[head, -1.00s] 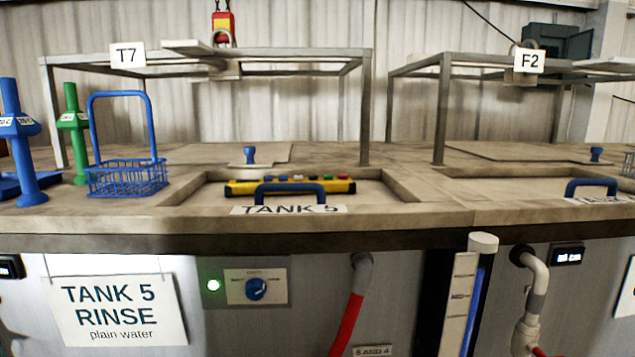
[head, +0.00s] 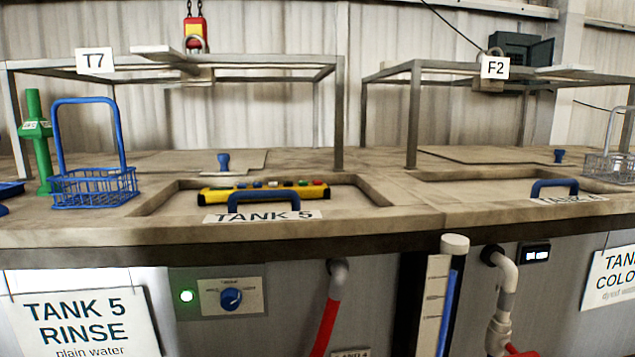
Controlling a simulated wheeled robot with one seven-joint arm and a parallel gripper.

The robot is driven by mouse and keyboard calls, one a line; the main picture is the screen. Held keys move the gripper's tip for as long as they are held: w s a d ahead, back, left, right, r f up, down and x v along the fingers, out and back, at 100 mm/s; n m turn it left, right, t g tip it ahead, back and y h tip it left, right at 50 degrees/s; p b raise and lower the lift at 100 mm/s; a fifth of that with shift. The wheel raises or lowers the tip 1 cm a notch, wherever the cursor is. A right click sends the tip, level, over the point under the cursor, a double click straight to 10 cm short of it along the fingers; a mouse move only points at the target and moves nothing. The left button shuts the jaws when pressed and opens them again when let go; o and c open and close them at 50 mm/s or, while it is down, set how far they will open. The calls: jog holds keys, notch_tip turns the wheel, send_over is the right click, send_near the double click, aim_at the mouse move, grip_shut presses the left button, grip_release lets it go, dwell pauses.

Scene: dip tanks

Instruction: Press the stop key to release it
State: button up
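A yellow control box (head: 312,192) with black ends lies on the Tank 5 lid, behind the blue lid handle (head: 264,196). A row of several small coloured keys runs along its top. My gripper is not in view.
A blue wire basket (head: 95,185) and a green post (head: 38,140) stand left of the box. A red and yellow hoist hook (head: 195,35) hangs above the T7 frame. A grey basket (head: 610,165) stands far right. A red hose (head: 326,320) runs below the counter.

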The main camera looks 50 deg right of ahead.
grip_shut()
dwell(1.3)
